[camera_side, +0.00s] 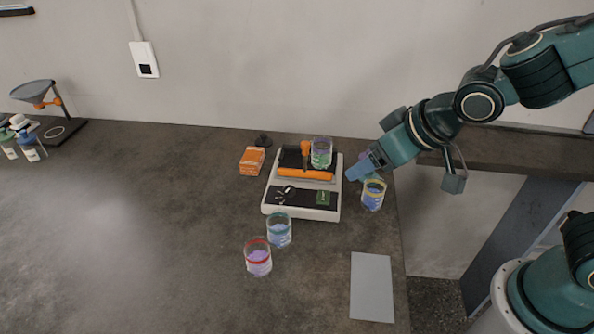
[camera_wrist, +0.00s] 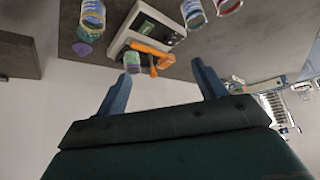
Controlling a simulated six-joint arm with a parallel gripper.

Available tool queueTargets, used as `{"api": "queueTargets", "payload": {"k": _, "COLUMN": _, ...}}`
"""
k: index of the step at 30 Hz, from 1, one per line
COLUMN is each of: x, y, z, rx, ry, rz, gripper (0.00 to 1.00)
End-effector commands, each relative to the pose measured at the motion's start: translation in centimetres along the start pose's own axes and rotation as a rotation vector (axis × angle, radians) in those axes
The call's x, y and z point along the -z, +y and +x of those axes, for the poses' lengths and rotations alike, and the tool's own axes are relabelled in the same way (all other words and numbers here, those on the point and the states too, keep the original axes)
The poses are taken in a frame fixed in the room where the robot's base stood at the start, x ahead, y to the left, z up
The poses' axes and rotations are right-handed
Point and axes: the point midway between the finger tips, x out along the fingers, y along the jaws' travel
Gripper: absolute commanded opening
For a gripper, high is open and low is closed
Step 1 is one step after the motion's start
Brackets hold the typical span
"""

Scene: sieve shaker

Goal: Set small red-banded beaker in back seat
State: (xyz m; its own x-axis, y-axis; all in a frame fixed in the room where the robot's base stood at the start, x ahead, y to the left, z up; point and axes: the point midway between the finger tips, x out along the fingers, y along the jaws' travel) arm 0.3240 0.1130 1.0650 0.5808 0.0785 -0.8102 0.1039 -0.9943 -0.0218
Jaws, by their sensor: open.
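The red-banded beaker (camera_side: 258,262), with purplish contents, stands on the bench in front of the shaker; it is cut by the top edge of the wrist view (camera_wrist: 228,6). The white shaker (camera_side: 270,207) has a dark top and an orange clamp bar (camera_side: 305,174) with an upright orange handle. A green-banded beaker (camera_side: 321,155) is at the shaker's back right, behind the bar; it also shows in the wrist view (camera_wrist: 132,64). My gripper (camera_wrist: 160,70) is open and empty, right of the shaker and close to the yellow-banded beaker in the side view. The back seat's outline is unclear.
A teal-banded beaker (camera_side: 279,233) stands between the red-banded one and the shaker. A yellow-banded beaker (camera_side: 372,198) stands right of the shaker. An orange box (camera_side: 252,161) lies left of it. A grey mat (camera_side: 372,287) lies front right. The left bench is largely clear.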

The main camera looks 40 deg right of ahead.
Motion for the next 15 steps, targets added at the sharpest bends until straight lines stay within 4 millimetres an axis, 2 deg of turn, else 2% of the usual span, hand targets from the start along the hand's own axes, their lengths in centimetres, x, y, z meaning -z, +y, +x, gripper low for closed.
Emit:
{"api": "queueTargets", "payload": {"k": 1, "x": -0.2, "y": -1.1, "z": 1.0, "rx": 0.008, "ry": 0.002, "rz": -0.019, "gripper": 0.7}}
{"api": "queueTargets", "payload": {"k": 8, "x": -0.8, "y": -5.7, "z": 4.9, "rx": 0.046, "ry": 0.053, "rz": -0.082, "gripper": 0.7}}
{"api": "queueTargets", "payload": {"k": 15, "x": -2.7, "y": -10.8, "z": 8.3, "rx": 0.104, "ry": 0.107, "rz": -0.164, "gripper": 0.7}}
